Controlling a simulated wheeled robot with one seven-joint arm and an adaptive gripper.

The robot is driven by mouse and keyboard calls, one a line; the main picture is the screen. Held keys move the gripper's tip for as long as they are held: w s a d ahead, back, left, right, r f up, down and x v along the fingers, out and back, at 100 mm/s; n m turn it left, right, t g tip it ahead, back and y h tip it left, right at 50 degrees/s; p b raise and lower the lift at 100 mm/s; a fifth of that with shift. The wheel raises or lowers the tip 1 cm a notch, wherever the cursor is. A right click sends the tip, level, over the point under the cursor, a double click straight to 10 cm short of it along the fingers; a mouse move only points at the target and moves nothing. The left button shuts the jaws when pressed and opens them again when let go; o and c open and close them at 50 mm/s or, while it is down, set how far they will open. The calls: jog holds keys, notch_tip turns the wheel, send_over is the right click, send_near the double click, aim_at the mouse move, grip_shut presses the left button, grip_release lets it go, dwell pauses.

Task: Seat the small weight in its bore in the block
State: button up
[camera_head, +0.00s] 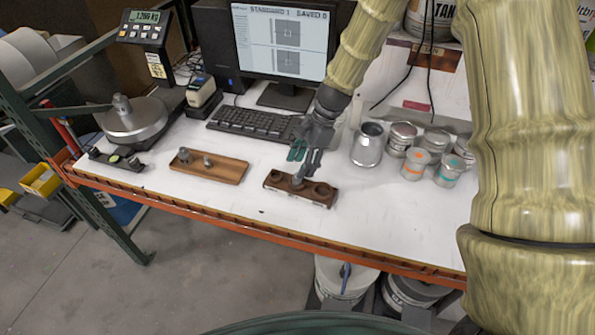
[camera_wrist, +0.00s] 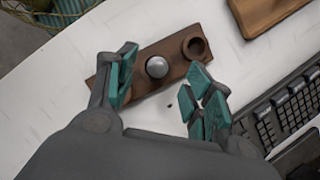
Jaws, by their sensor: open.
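The dark brown block (camera_head: 312,194) lies on the white bench near its front edge; it also shows in the wrist view (camera_wrist: 172,54). A small silver weight (camera_wrist: 157,67) stands at the middle of the block, seen from above as a round top; how deep it sits is not clear. In the head view it (camera_head: 298,181) is partly covered by my fingers. An empty bore (camera_wrist: 196,47) is beside it; the block's other end is partly hidden by a finger. My gripper (camera_head: 301,156) is open above the block, its fingers (camera_wrist: 161,82) apart on either side of the weight.
A wooden tray (camera_head: 228,171) with two weights lies left of the block. A scale (camera_head: 133,122) with a weight on its pan is farther left. The keyboard (camera_head: 250,122) is behind. A metal jug (camera_head: 367,146) and several cans stand to the right.

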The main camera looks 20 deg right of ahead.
jog(key=v, duration=0.7)
jog(key=shift+s, duration=0.1)
dwell(0.4)
